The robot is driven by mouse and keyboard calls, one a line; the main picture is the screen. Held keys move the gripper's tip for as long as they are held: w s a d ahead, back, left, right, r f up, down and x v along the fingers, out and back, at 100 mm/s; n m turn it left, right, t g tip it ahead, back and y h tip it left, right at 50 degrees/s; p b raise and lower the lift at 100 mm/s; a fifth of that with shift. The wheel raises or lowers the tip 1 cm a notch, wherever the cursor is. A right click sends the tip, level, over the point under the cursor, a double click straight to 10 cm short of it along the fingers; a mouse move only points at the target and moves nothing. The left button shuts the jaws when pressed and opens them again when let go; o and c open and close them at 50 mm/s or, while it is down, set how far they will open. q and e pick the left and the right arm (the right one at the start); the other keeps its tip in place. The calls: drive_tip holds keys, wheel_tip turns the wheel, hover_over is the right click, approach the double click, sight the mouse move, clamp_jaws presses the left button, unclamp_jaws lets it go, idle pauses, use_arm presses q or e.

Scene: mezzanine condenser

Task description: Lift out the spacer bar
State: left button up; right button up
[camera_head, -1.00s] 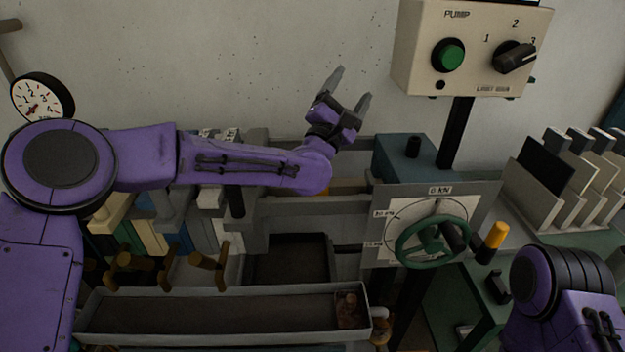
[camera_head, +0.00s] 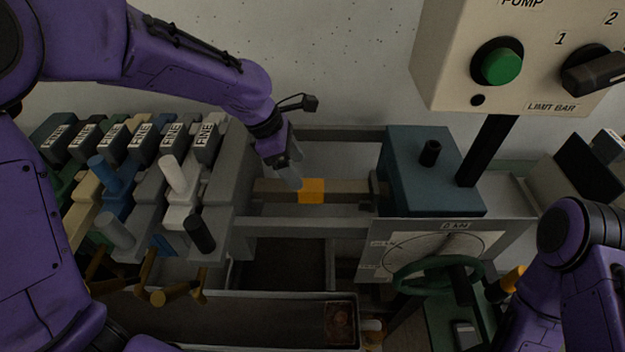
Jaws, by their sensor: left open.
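The spacer bar (camera_head: 343,191) is a brown-grey bar with an orange band around its middle. It lies level between the grey plates on the left and the blue block on the right. My left gripper (camera_head: 287,173) is open and points down at the bar, just left of the orange band. Its fingers overlap the bar's upper edge in the picture; I cannot tell whether they touch it. My right arm shows at the lower right, but its gripper is out of the frame.
Grey frame rails run behind and in front of the bar. A row of plates labelled FINE (camera_head: 167,137) stands at left. The blue block (camera_head: 425,175), a green handwheel (camera_head: 400,284) and the pump box (camera_head: 437,62) are at right. A long trough (camera_head: 250,318) lies in front.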

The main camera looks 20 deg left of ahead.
sight(311, 185)
use_arm(q)
drive_tip(key=x, duration=0.4)
drive_tip(key=p+x, duration=0.1)
drive_tip(key=x, duration=0.3)
drive_tip(key=shift+w+d+r, duration=0.1)
drive_tip(key=shift+w+d, duration=0.15)
drive_tip(key=shift+s, duration=0.25)
drive_tip(key=shift+c, duration=0.9)
clamp_jaws()
